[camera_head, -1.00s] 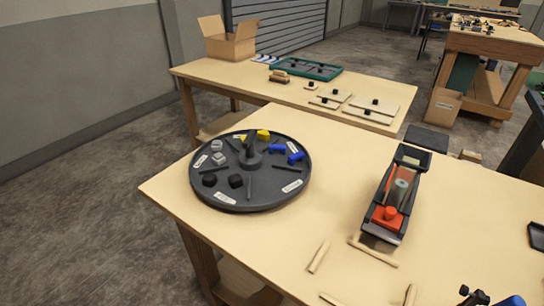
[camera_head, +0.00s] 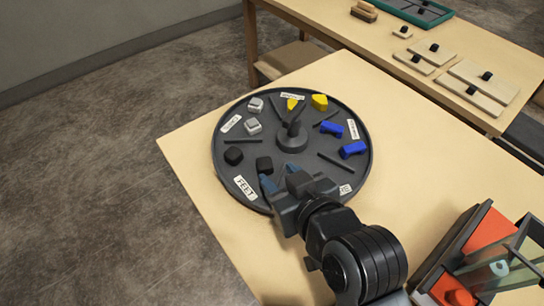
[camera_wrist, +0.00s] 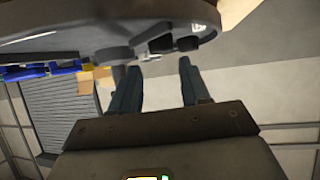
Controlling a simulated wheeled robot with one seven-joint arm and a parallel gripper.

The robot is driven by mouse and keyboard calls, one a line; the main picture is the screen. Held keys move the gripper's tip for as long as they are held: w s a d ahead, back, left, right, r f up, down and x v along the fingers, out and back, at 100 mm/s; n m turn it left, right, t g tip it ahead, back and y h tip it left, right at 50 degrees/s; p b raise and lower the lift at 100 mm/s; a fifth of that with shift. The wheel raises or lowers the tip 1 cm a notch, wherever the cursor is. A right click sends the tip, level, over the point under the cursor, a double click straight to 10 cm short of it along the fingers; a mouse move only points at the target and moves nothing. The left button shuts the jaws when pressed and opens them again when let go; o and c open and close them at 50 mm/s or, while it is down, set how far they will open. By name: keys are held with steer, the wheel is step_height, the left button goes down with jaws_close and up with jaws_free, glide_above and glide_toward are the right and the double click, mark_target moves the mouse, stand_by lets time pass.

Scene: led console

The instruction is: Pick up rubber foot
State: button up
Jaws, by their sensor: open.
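Two small black blocks, which look like the rubber feet, sit on the round dark tray (camera_head: 222,172) in the section labelled FEET. One rubber foot (camera_head: 233,155) is near the tray's left rim. The other rubber foot (camera_head: 264,165) is closer to the hub. My gripper (camera_head: 279,177) is open and empty over the tray's near side, just beside the inner foot. In the wrist view, my two fingers (camera_wrist: 156,84) stand apart with nothing between them. A dark block (camera_wrist: 188,44) shows beyond the right fingertip. Whether the fingers touch the tray is unclear.
The tray also holds grey blocks (camera_head: 254,126), yellow pieces (camera_head: 319,102) and blue pieces (camera_head: 353,149), split by thin dividers around a central post (camera_head: 293,130). A red-and-black device (camera_head: 470,255) stands at the lower right. The table (camera_head: 194,147) is bare left of the tray.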

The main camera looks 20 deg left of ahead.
mark_target(266, 165)
steer(key=shift+p+x, duration=0.5)
steer(key=shift+x, duration=2.6)
steer(key=shift+c, duration=0.4)
steer(key=c, duration=0.6)
